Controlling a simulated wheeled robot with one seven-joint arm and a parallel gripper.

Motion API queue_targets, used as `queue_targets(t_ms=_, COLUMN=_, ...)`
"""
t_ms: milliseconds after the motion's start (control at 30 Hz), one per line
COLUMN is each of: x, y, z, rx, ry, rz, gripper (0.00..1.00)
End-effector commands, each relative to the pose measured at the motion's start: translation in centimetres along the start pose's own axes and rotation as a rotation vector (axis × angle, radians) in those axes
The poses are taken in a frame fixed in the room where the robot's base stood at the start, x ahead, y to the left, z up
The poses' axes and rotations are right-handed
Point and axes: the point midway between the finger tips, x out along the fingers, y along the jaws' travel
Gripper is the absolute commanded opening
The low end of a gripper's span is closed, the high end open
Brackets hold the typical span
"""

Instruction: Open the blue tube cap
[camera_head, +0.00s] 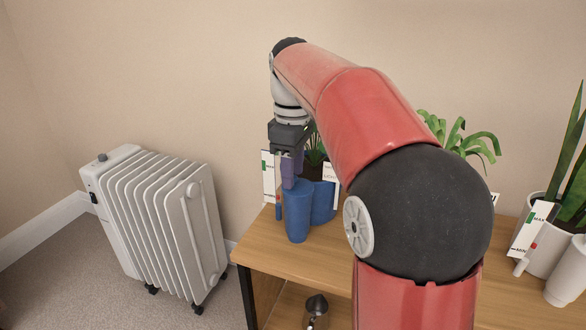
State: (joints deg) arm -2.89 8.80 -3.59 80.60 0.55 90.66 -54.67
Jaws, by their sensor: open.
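A blue tube (297,215) stands upright at the left end of the wooden shelf top, close to its front left edge. My gripper (289,180) is above it, pointing down, with its purple-grey fingers at the tube's top. The fingers overlap the rim in this view, so I cannot tell whether they touch it. The gripper is open. The cap is hidden or cannot be told apart from the tube's top. A blue pot (323,204) with a green plant is right behind the tube, partly covered by my arm.
The wooden shelf (291,255) carries more potted plants behind my arm. A white pot (540,246) and a white tube (566,272) stand at the far right. White gauge cards flank the blue pot. A white radiator (160,222) stands on the carpet at left.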

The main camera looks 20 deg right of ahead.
Motion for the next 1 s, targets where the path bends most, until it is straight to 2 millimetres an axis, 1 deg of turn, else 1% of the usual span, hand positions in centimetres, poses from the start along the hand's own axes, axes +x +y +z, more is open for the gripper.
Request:
queue_targets(t_ms=67, x=0.0, y=0.0, z=0.0, rx=0.0, ry=0.0, rz=0.0, gripper=0.41)
queue_targets(t_ms=100, x=0.0, y=0.0, z=0.0, rx=0.0, ry=0.0, rz=0.0, gripper=0.39)
queue_targets(t_ms=400, x=-0.1, y=0.0, z=0.0, rx=0.0, ry=0.0, rz=0.0, gripper=0.0)
queue_targets(t_ms=733, x=-0.2, y=0.0, z=0.2, rx=0.003, ry=0.041, rz=0.003, gripper=0.0)
queue_targets(t_ms=867, x=-0.4, y=0.0, z=0.6, rx=0.004, ry=0.103, rz=0.002, gripper=0.0)
queue_targets(t_ms=1000, x=-0.7, y=0.1, z=1.2, rx=0.005, ry=0.205, rz=0.004, gripper=0.0)
